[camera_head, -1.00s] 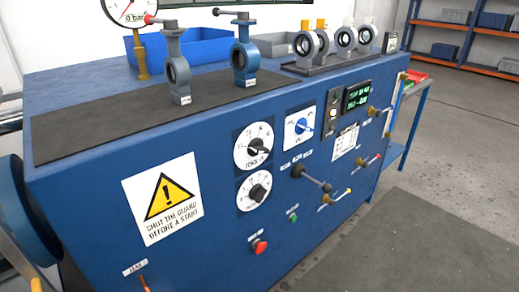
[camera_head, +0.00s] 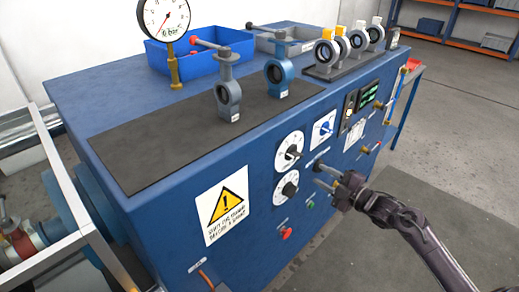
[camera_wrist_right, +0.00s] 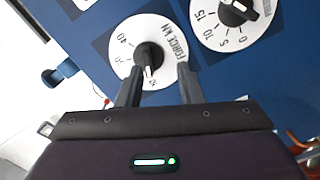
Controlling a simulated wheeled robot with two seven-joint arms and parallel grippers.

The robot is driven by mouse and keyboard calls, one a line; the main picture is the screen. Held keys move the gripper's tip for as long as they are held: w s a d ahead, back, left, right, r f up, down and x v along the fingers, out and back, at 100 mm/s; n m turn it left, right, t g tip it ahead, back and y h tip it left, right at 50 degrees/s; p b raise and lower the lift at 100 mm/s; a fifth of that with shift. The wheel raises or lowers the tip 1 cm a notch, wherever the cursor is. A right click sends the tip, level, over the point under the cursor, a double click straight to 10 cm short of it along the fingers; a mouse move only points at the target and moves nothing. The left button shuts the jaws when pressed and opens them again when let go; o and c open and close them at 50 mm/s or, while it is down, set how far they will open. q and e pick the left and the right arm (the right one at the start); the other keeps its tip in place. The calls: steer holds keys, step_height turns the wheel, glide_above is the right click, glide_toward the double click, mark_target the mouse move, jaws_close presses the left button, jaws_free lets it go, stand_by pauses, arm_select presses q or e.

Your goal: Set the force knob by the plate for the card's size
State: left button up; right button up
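The force knob is a black knob on a white dial (camera_head: 289,148), the upper of two dials on the blue cabinet's front. My right gripper (camera_head: 318,174) is open and empty, in front of the panel just right of the dials. Its fingers (camera_wrist_right: 160,88) show below the force knob, apart from it. A white plate with small print (camera_head: 354,134) is on the panel; its text is unreadable. My left gripper is out of view.
A second dial (camera_head: 286,187) sits below, near a red button (camera_head: 286,233) and a green button (camera_head: 310,204). A blue selector (camera_head: 323,128) and a green-text display (camera_head: 368,94) are to the right. Valves (camera_head: 228,96) stand on top. The floor right is open.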

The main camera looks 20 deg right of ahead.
mark_target(300, 157)
steer(key=shift+n+y, duration=0.5)
steer(key=shift+n, duration=0.1)
steer(key=shift+w+a+r+p, duration=0.2)
steer(key=shift+w+a+r, duration=0.4)
steer(key=shift+w, duration=0.7)
steer(key=shift+w+a+r+p, duration=0.25)
steer(key=shift+w+a, duration=0.5)
steer(key=shift+w, duration=0.6)
steer(key=shift+w+a+r+p, duration=0.2)
steer(key=shift+w+a+r, duration=0.4)
steer(key=shift+w, duration=0.7)
steer(key=shift+a+f, duration=0.1)
steer(key=shift+f, duration=0.05)
jaws_close()
